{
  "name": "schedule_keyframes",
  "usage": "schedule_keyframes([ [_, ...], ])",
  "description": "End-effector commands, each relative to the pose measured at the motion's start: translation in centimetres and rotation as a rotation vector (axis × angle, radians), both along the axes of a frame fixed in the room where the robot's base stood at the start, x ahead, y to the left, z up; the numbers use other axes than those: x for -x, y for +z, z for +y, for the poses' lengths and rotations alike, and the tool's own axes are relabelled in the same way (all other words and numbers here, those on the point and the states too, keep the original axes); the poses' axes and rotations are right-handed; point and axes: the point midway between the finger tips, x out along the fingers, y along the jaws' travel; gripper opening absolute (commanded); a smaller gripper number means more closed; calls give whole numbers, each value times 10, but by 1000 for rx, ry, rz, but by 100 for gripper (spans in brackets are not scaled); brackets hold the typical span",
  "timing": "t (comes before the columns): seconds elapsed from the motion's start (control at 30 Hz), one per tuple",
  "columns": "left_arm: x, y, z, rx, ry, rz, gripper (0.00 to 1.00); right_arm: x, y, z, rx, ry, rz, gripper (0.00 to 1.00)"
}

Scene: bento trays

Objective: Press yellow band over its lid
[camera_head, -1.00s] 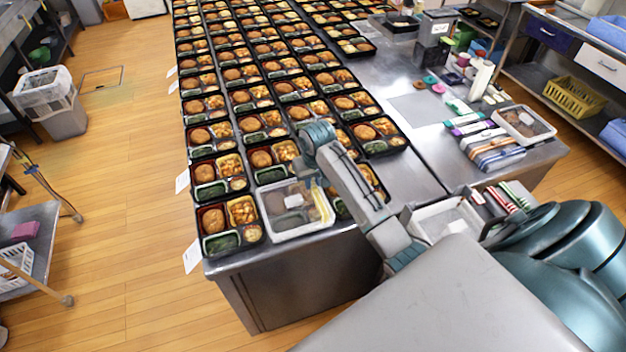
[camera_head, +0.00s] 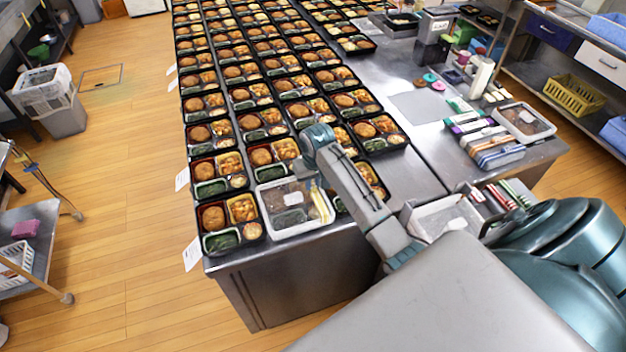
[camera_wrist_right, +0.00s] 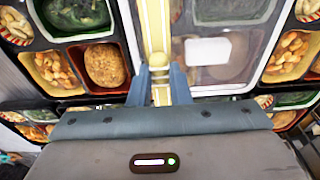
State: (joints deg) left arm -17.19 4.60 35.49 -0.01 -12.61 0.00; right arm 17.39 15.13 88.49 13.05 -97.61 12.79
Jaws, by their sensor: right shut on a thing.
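The clear lid (camera_head: 284,216) covers a bento tray at the near end of the table, with a white label on it. The yellow band (camera_head: 321,203) lies along the right side of the lid in the head view. In the right wrist view the yellow band (camera_wrist_right: 155,28) runs up from between my fingers, beside the lid (camera_wrist_right: 232,78). My right gripper (camera_wrist_right: 159,92) is shut on the yellow band at the lid's edge. In the head view the right gripper (camera_head: 308,172) reaches down over the far edge of this tray; its fingertips are partly hidden. My left gripper is not in view.
Open bento trays (camera_head: 230,222) stand close on the left and behind. A bin with a lid (camera_head: 446,215) and striped bands (camera_head: 505,195) sits to the right. More folded bands (camera_head: 494,150) lie on the right-hand table. Bare steel shows between (camera_head: 410,178).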

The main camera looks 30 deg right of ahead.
Motion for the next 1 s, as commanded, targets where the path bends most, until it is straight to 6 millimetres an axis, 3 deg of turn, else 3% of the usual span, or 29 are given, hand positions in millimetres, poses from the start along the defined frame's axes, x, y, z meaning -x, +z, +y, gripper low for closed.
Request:
schedule_keyframes([
  [1.0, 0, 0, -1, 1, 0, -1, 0, 0, -22, 0, 0, 0, -1, 0],
])
